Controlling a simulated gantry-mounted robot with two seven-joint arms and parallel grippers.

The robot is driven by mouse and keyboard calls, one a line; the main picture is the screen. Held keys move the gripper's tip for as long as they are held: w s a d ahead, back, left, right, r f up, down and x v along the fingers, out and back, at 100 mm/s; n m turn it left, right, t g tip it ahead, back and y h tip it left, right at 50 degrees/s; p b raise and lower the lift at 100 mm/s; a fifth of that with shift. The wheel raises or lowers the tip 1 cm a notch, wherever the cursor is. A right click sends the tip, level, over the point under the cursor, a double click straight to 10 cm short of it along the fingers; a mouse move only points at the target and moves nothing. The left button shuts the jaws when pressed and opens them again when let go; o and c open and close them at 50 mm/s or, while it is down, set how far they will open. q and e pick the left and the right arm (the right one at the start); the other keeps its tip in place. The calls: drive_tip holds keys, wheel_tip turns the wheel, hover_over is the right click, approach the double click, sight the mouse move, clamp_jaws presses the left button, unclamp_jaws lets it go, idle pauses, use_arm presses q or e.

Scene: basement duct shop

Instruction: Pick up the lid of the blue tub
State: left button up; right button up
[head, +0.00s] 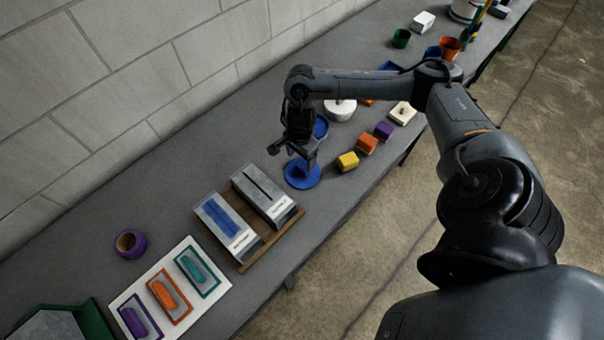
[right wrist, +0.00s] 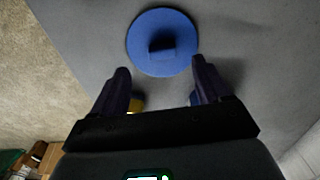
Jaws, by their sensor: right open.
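The round blue lid (head: 301,180) lies flat on the grey bench, apart from the tub. In the right wrist view the lid (right wrist: 181,34) shows a raised blue handle (right wrist: 162,46) in its middle. The blue tub (head: 321,128) stands just behind the lid, partly hidden by my right arm. My right gripper (head: 304,158) is over the lid, fingers pointing down. In the right wrist view its spread fingers (right wrist: 161,68) are empty, with the handle ahead between their lines. My left gripper is not in view.
Yellow (head: 348,162), orange (head: 367,145) and purple (head: 384,131) blocks sit right of the lid near the bench edge. A wooden tray (head: 283,226) with two grey boxes is at front left. A white pot (head: 340,109) stands behind. A block wall borders the bench.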

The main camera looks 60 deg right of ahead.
sight(302, 168)
drive_tip(key=shift+f+b, duration=0.3)
drive_tip(key=shift+f, duration=1.1)
drive_tip(key=f, duration=0.1)
drive_tip(key=d+f+b, duration=0.1)
drive_tip(key=f, duration=0.1)
drive_tip(key=shift+s+f, duration=0.1)
drive_tip(key=shift+f, duration=0.95)
drive_tip(key=shift+c, duration=0.2)
drive_tip(key=c, duration=1.1)
drive_tip(key=shift+r, duration=0.25)
